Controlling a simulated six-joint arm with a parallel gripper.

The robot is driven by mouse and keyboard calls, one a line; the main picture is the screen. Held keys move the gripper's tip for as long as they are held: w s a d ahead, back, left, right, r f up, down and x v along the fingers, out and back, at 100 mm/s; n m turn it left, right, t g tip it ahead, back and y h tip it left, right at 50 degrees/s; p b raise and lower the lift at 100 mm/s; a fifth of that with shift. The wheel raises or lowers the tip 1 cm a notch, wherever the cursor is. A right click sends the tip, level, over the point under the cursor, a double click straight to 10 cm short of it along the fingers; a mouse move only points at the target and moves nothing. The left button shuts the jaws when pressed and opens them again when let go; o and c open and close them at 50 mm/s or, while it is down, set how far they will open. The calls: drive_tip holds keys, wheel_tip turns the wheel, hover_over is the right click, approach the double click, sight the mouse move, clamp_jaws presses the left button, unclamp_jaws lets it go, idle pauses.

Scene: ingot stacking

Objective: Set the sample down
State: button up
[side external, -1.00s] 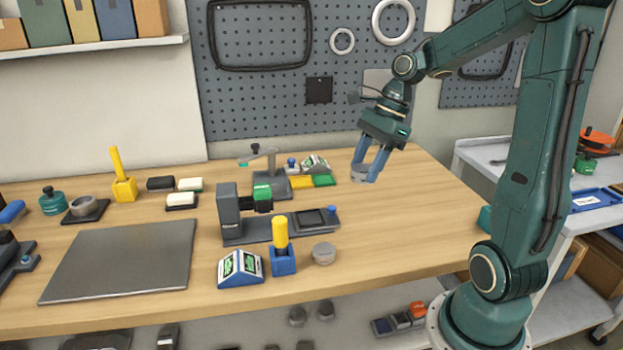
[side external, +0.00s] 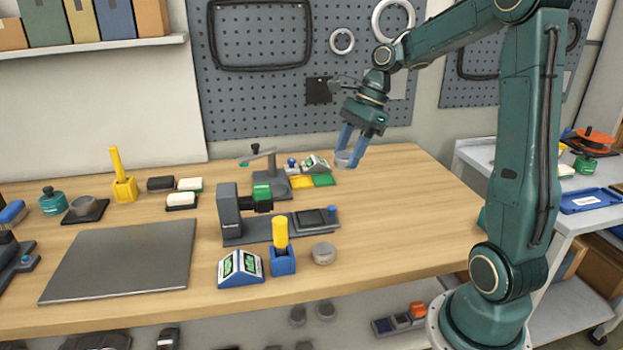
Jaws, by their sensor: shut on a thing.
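My gripper (side external: 347,157) has blue fingers and is shut on a small grey round sample (side external: 343,160). It holds the sample above the back right part of the wooden table (side external: 400,215), just right of the green and yellow pads. The sample looks raised off the table, but the exact gap is hard to tell. Its lower side shows below the fingertips. A similar grey round piece (side external: 323,254) stands on the table near the front, right of the yellow-handled tool in its blue holder.
A grey device with a green block (side external: 262,200) stands mid-table. A yellow-handled tool (side external: 281,235) and a blue display unit (side external: 240,268) are in front of it. A grey plate (side external: 125,260) lies at left. The right of the table is clear.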

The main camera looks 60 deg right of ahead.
hover_over(306, 220)
drive_tip(key=d, duration=0.2)
drive_tip(key=shift+s+a+r, duration=0.25)
drive_tip(key=shift+s+r, duration=0.1)
drive_tip(key=shift+s, duration=0.1)
drive_tip(key=shift+f, duration=0.1)
wheel_tip(306, 220, down, 20)
drive_tip(key=shift+r, duration=0.1)
idle(0.6)
